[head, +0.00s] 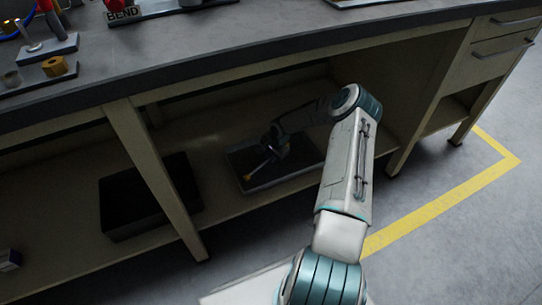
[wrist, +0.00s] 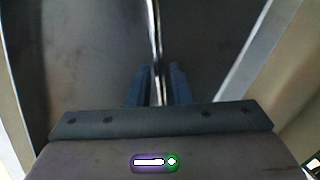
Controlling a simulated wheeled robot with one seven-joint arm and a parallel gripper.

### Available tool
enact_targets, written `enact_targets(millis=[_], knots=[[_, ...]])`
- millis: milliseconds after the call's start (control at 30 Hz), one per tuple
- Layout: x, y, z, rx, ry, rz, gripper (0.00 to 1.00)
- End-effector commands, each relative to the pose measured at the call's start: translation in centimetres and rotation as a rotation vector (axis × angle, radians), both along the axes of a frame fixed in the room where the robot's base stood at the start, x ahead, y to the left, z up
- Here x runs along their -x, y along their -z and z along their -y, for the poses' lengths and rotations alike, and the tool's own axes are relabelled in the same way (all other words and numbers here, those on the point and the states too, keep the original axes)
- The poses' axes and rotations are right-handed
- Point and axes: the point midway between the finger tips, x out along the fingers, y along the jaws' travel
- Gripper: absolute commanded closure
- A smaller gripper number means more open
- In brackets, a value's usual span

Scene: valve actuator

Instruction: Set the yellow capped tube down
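My gripper (head: 276,147) is under the bench, low over a dark, shallow tray (head: 301,175) on the lower shelf. In the wrist view the two dark blue fingers (wrist: 158,86) are close together on either side of a thin, pale tube (wrist: 154,35), and they look shut on it. In the head view the tube (head: 260,167) slants down and left from the gripper to a small yellow-orange cap (head: 248,177) over the tray. I cannot tell whether the cap touches the tray floor. The tube's upper part is hidden by the gripper.
A black bin (head: 150,200) stands on the shelf left of the tray, behind a slanted bench leg (head: 150,165). Another leg (head: 425,110) stands to the right. Shelf space between bin and tray is clear.

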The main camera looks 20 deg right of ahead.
Motion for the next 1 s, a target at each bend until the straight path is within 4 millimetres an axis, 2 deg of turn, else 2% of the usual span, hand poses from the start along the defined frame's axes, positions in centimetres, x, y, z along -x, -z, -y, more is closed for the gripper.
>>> enact_targets(millis=[233,633,800,1000], knots=[[0.0,-0.5,0.1,0.0,0.001,0.0,0.81],[1.5,-6.7,0.8,0.002,0.0,0.0,0.81],[1.8,-7.5,0.9,0.001,0.001,-0.001,0.81],[1.8,-7.5,0.9,0.0,0.001,-0.001,0.81]])
